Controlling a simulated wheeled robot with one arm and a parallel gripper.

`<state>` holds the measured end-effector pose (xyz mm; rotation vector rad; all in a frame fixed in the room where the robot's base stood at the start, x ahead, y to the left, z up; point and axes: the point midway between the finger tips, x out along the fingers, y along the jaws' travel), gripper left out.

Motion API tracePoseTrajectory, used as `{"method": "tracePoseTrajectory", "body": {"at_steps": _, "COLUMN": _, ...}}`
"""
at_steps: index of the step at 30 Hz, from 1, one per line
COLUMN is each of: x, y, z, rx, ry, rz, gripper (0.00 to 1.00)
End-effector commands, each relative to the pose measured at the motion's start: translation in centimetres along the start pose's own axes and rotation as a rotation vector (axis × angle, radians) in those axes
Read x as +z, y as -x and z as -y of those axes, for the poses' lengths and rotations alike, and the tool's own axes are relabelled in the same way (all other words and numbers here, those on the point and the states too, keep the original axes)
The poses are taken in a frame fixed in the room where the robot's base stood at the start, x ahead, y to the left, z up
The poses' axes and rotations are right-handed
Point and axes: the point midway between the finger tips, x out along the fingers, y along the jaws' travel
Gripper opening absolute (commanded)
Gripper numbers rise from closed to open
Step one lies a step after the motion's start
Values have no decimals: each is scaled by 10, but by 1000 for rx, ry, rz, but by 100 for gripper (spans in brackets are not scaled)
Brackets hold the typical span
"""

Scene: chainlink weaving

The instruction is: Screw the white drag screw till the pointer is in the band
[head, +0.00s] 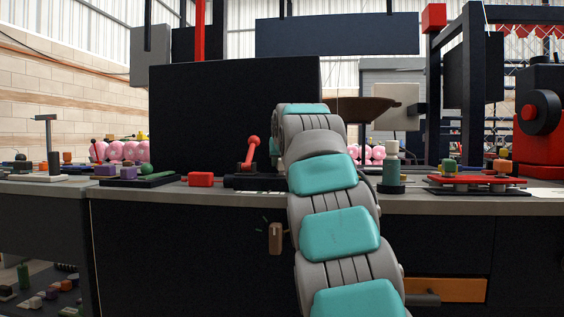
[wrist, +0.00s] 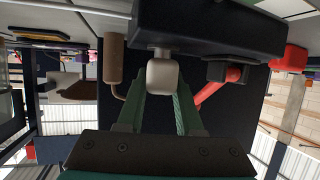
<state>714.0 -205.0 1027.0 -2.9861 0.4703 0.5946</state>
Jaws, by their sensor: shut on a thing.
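The white drag screw (wrist: 163,74) shows in the wrist view as a pale, rounded block on a short grey stem. The stem comes out of a dark housing (wrist: 210,26). My gripper (wrist: 162,88) has its two green fingers on either side of the screw head and is shut on it. In the head view my arm hides the gripper and the screw. I cannot make out the pointer or the band in either view.
A brown handle on a bent rod (wrist: 114,58) hangs left of the screw in the wrist view. A red lever (wrist: 217,85) is close on the right. In the head view a red block (head: 200,179) and a white-topped green bottle (head: 391,170) stand on the bench.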

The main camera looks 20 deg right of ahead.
Motion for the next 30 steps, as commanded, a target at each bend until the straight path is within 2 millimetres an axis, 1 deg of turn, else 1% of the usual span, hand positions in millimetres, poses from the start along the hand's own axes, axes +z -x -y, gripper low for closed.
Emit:
{"method": "tracePoseTrajectory", "body": {"at_steps": 6, "x": 0, "y": 0, "z": 0, "rx": 3, "ry": -1, "rz": 0, "gripper": 0}}
{"method": "tracePoseTrajectory", "body": {"at_steps": 11, "x": -5, "y": 3, "z": 2, "rx": 39, "ry": -16, "rz": -1, "gripper": 0}}
{"method": "tracePoseTrajectory", "body": {"at_steps": 17, "x": -8, "y": 3, "z": 2, "rx": 158, "ry": -60, "rz": 2, "gripper": 0}}
{"method": "tracePoseTrajectory", "body": {"at_steps": 24, "x": -5, "y": 1, "z": 1, "rx": 331, "ry": -131, "rz": 2, "gripper": 0}}
{"method": "tracePoseTrajectory", "body": {"at_steps": 30, "x": -3, "y": 0, "z": 1, "rx": 432, "ry": -175, "rz": -1, "gripper": 0}}
